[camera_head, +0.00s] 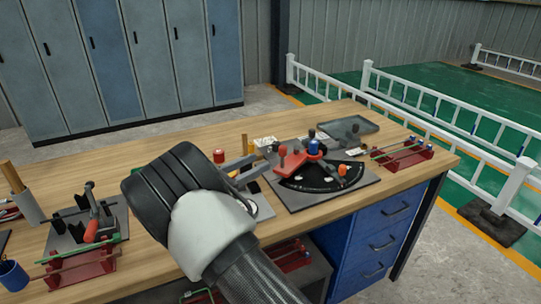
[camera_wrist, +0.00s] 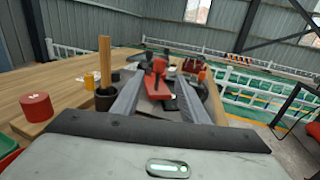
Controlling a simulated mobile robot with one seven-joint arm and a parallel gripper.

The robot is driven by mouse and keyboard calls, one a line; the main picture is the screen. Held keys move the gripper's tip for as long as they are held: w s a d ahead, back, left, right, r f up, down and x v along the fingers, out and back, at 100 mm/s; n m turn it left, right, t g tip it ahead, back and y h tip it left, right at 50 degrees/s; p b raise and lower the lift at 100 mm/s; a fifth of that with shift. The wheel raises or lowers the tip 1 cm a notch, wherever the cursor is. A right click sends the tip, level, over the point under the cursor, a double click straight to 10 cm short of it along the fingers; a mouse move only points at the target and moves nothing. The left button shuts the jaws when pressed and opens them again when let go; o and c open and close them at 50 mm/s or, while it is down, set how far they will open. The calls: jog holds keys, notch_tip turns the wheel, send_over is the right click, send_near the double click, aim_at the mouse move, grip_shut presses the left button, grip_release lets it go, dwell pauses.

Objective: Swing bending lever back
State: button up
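An orange knob (camera_head: 343,169) stands on the right of the fan. All of it sits on a grey base plate (camera_head: 366,180) on the workbench. My gripper (camera_head: 257,166) is left of the device, pointing at it. Its two fingers are apart, with nothing visibly held. In the wrist view, the red part (camera_wrist: 155,80) shows beyond and between the fingertips (camera_wrist: 162,84), apart from them as far as I can tell.
The wooden workbench (camera_head: 130,160) holds a red cylinder (camera_head: 219,156), a grey tray (camera_head: 347,128) and a red rack with rods (camera_head: 405,155) on the right. A second tool fixture (camera_head: 85,222) and a red rack (camera_head: 80,268) are at left. Blue drawers (camera_head: 380,230) lie below.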

jog(key=v, duration=0.6)
